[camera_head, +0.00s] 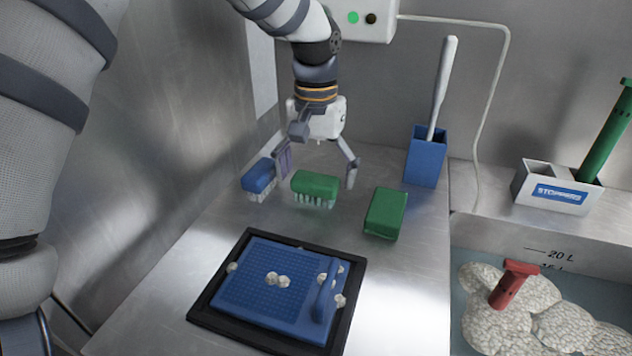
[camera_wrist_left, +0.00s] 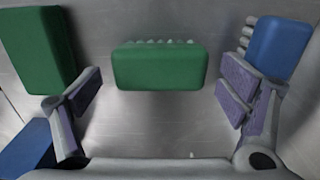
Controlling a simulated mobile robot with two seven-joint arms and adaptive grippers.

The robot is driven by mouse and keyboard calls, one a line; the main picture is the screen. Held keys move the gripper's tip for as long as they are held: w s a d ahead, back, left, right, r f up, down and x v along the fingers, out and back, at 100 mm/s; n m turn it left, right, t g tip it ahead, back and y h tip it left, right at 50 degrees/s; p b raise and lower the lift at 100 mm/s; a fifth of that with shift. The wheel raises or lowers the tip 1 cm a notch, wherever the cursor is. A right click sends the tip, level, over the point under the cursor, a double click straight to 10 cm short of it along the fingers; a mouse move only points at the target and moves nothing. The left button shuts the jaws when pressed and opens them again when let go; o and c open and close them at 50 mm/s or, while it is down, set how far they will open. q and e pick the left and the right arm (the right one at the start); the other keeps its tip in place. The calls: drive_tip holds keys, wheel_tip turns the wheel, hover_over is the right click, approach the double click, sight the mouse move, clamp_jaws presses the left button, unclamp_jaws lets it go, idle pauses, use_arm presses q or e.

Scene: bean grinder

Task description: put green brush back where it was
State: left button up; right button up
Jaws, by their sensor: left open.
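The green brush (camera_head: 315,186) stands bristles down on the metal counter, its white bristles showing below the green block. My left gripper (camera_head: 316,172) is open above and around it, one finger to each side, and holds nothing. In the left wrist view the green brush (camera_wrist_left: 160,66) lies ahead, centred between the two spread fingers (camera_wrist_left: 160,100), with clear gaps on both sides. My right gripper is not in view.
A blue brush (camera_head: 259,177) stands close by the left finger. A green block (camera_head: 385,213) lies to the right. A blue holder (camera_head: 426,157) with a white-handled tool stands behind. A blue grid plate in a black tray (camera_head: 197,312) is in front.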

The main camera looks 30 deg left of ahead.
sight(316, 176)
use_arm(q)
wheel_tip(316, 176, up, 10)
idle(0.5)
